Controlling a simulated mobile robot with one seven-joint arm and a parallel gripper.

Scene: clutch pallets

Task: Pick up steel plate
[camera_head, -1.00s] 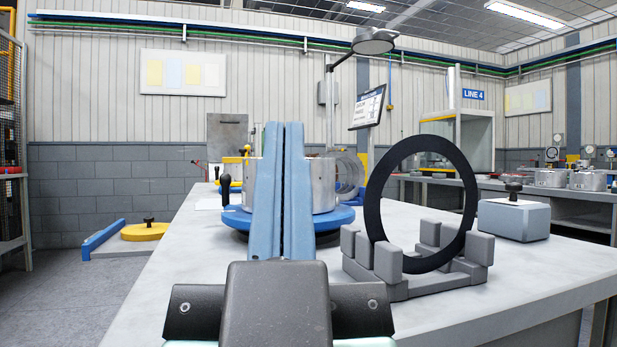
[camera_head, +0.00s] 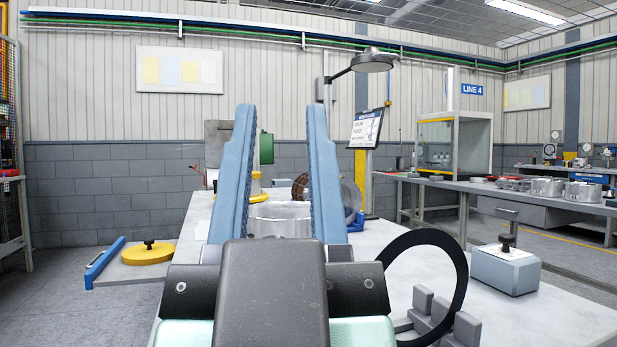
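My gripper (camera_head: 280,112) is open and empty in the head view, its two blue fingers standing apart above the bench. A thin, smooth dark ring (camera_head: 462,268) stands upright in a grey slotted rack (camera_head: 437,308), to the right of my gripper and nearer than the fingertips. It looks like a plate, but I cannot tell its metal. The rack's lower part is cut off by the frame and partly hidden by my gripper body. Beyond the fingers, a grey ring (camera_head: 351,197) and a brown toothed disc (camera_head: 300,187) stand on edge, partly hidden by the right finger.
A silver drum (camera_head: 280,222) sits on the bench between the fingers in the picture. A grey box with a black knob (camera_head: 505,270) stands right of the rack. The bench top (camera_head: 540,315) is bare around it. A yellow disc (camera_head: 148,254) lies on a low platform at left.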

